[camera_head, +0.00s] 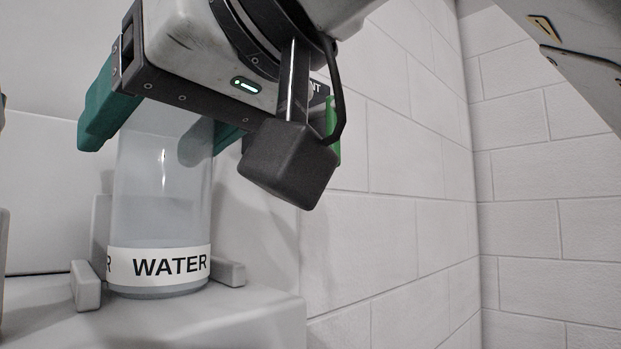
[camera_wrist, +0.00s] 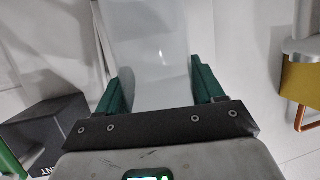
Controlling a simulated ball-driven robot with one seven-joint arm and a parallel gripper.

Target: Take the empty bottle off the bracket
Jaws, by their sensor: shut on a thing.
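The bottle (camera_head: 165,220) is pale and translucent with a white label reading WATER near its base. It stands upright on a grey ledge-like bracket (camera_head: 228,272), between small grey side tabs, and its base appears to touch the ledge. My gripper (camera_head: 158,138) is shut on the bottle's upper part, with a green finger on each side. The bottle's top is hidden behind my gripper. In the wrist view the bottle (camera_wrist: 158,45) shows between the two green fingers of my gripper (camera_wrist: 163,88). Whether any liquid is inside cannot be told.
A pale block wall (camera_head: 400,200) rises to the right of the bracket, with open room before it. Part of a grey object (camera_head: 3,260) shows at the head view's left edge.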

